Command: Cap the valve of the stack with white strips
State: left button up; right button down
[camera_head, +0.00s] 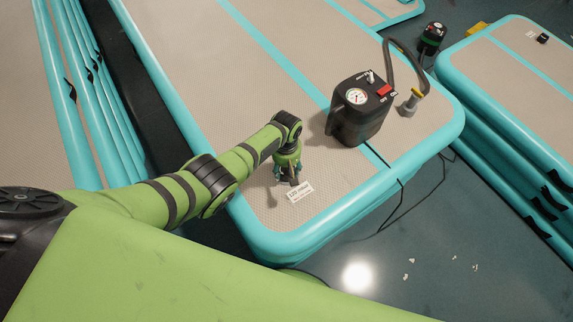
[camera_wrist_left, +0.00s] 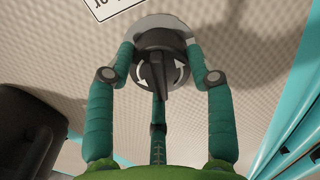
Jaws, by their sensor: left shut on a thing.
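The stack under my left arm has a beige textured top (camera_head: 240,95) with turquoise edges and stripes; I cannot make out white strips on it. My left gripper (camera_head: 290,182) points down at this top near its front end. In the left wrist view, its green fingers (camera_wrist_left: 160,75) are closed around a dark round cap (camera_wrist_left: 160,62) with white curved arrows. The cap is over a pale round valve ring (camera_wrist_left: 178,24) in the top; I cannot tell whether it is seated. A white printed label (camera_head: 300,191) lies beside the gripper. My right gripper is out of view.
A black pump (camera_head: 358,112) with a gauge and red switch stands on the same top, right of my gripper. Its hose (camera_head: 392,62) bends to a grey nozzle (camera_head: 409,103). Other stacks stand left (camera_head: 40,110) and right (camera_head: 510,75).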

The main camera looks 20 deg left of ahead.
pick_arm(q)
jog(key=o, duration=1.1)
jog(key=shift+c, duration=0.2)
notch_tip(320, 180, up, 12)
dwell(0.3)
